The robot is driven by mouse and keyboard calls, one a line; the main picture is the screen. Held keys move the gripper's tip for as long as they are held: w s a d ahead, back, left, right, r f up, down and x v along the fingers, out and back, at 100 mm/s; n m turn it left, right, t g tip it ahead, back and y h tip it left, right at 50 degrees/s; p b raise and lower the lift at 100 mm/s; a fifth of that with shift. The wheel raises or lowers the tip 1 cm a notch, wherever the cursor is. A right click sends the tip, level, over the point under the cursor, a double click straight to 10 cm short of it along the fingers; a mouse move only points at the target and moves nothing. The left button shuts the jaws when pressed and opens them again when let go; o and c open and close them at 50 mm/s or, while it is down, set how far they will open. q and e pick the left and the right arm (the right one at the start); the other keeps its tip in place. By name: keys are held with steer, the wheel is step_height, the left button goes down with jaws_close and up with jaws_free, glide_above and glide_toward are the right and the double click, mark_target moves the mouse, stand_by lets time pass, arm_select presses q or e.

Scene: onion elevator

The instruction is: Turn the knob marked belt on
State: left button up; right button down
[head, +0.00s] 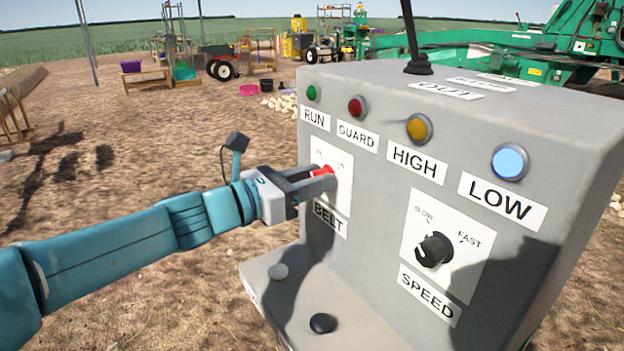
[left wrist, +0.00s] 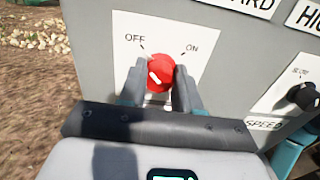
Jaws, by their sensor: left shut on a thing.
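The red belt knob (left wrist: 162,70) sits on a white plate (left wrist: 202,37) marked OFF at upper left and ON at upper right. A white mark shows on the left part of the knob's face, toward the OFF side. In the left wrist view the fingers of my left gripper (left wrist: 160,80) stand on both sides of the knob, shut on it. In the head view my left gripper (head: 322,180) reaches in from the left, and its fingers partly hide the knob. The BELT label (head: 330,218) is below. My right gripper is not in view.
The grey control box (head: 380,225) also carries a black speed knob (head: 434,250) to the right. Green, red and yellow lamps and a lit blue-white LOW lamp (head: 510,162) sit above.

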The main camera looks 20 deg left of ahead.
arm_select(q)
steer(key=m+b, duration=0.6)
steer(key=m, duration=0.2)
steer(key=m+b, duration=0.7)
steer(key=m, duration=0.2)
steer(key=shift+s+d+f+m, duration=0.1)
steer(key=shift+f+m, duration=0.05)
steer(key=shift+m, duration=0.15)
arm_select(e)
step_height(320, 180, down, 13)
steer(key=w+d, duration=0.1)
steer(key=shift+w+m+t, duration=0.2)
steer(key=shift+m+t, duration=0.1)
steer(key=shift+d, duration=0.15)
arm_select(q)
steer(key=o, duration=1.1)
steer(key=shift+c, duration=0.2)
